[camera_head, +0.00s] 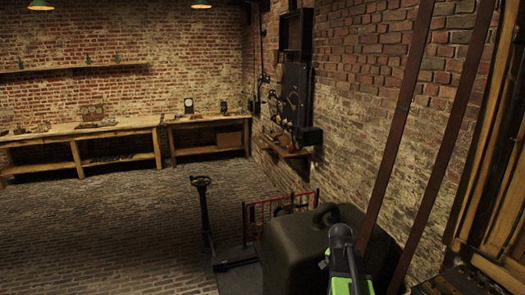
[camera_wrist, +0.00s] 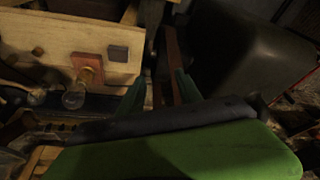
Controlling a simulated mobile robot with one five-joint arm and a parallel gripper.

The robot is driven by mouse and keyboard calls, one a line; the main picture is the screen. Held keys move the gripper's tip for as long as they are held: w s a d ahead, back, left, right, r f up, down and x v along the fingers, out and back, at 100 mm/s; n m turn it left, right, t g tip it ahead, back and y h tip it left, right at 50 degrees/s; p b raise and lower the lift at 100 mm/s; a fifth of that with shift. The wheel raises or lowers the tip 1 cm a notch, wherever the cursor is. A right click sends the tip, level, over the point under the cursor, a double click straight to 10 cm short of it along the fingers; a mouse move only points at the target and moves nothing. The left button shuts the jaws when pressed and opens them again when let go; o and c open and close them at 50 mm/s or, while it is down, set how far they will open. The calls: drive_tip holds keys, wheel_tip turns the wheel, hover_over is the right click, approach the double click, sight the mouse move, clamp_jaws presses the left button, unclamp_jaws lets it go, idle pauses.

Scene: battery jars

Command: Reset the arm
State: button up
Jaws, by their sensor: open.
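My gripper (camera_wrist: 160,86) shows in the wrist view beyond a broad green and black part of my own arm. Its two dark green fingers stand apart, with no object seen held between them. A brown bar runs behind the gap between the fingers. In the head view, a green and black part of my arm (camera_head: 346,262) rises at the bottom right, in front of a large dark rounded casing (camera_head: 300,248). The fingertips cannot be made out there.
A dark casing (camera_wrist: 255,50) is right of the fingers in the wrist view; a pale wooden board (camera_wrist: 70,45) is left. Two brown slanted bars (camera_head: 400,130) cross the head view. Workbenches (camera_head: 80,135) line the back wall. The brick floor (camera_head: 110,225) at left is clear.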

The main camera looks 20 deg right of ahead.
drive_tip(key=w+a+f+n+y+b, duration=0.1)
drive_tip(key=a+f+n, duration=0.1)
drive_tip(key=a, duration=0.6)
drive_tip(key=w+a+f+n+b, duration=0.1)
drive_tip(key=a+f+n, duration=0.1)
drive_tip(key=a, duration=0.6)
drive_tip(key=s+a+f+n+g+y+b, duration=0.1)
drive_tip(key=s+a+n, duration=0.2)
drive_tip(key=a, duration=0.5)
drive_tip(key=s+a+f+n+y+b, duration=0.1)
drive_tip(key=s+a+n, duration=0.3)
drive_tip(key=a, duration=0.4)
drive_tip(key=shift+a+f+n+g, duration=0.15)
drive_tip(key=shift+n+g, duration=0.25)
drive_tip(key=shift+n, duration=0.3)
drive_tip(key=shift+s, duration=0.1)
drive_tip(key=shift+c, duration=0.6)
